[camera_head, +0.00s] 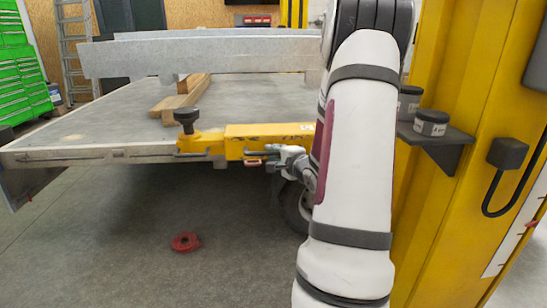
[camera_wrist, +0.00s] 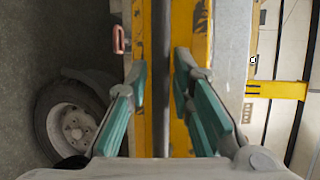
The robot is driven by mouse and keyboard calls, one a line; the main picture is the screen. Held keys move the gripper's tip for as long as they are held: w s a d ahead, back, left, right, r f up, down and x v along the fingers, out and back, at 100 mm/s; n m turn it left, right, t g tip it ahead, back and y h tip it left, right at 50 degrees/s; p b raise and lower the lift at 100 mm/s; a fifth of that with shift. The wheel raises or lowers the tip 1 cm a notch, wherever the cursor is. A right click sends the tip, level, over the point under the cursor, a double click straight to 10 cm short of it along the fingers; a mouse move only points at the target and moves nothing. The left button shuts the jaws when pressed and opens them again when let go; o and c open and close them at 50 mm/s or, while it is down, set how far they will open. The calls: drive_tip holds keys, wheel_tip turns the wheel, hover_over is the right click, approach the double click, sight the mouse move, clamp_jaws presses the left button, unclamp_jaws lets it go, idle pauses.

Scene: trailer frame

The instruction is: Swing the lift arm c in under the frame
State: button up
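A yellow lift arm (camera_head: 268,131) with a black round pad (camera_head: 187,119) at its left end shows in the head view; I see no letter marking it as c. It extends left from behind my arm, level with the grey deck's near edge. The grey frame beams (camera_head: 200,58) run across behind and above it. My gripper (camera_head: 284,157) is at the arm's near side. In the wrist view, its green fingers (camera_wrist: 160,75) are spread, with the yellow arm (camera_wrist: 201,35) and a dark strip (camera_wrist: 161,80) showing between and beyond them. Contact cannot be told.
A yellow post (camera_head: 455,80) with a small black shelf (camera_head: 440,138) stands close at right. Wooden blocks (camera_head: 181,97) lie on the deck (camera_head: 100,120). A wheel (camera_wrist: 72,125) is beside the arm. A red ring (camera_head: 186,242) lies on otherwise open floor.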

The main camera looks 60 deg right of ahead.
drive_tip(key=shift+w+d, duration=0.15)
drive_tip(key=shift+w, duration=0.15)
clamp_jaws()
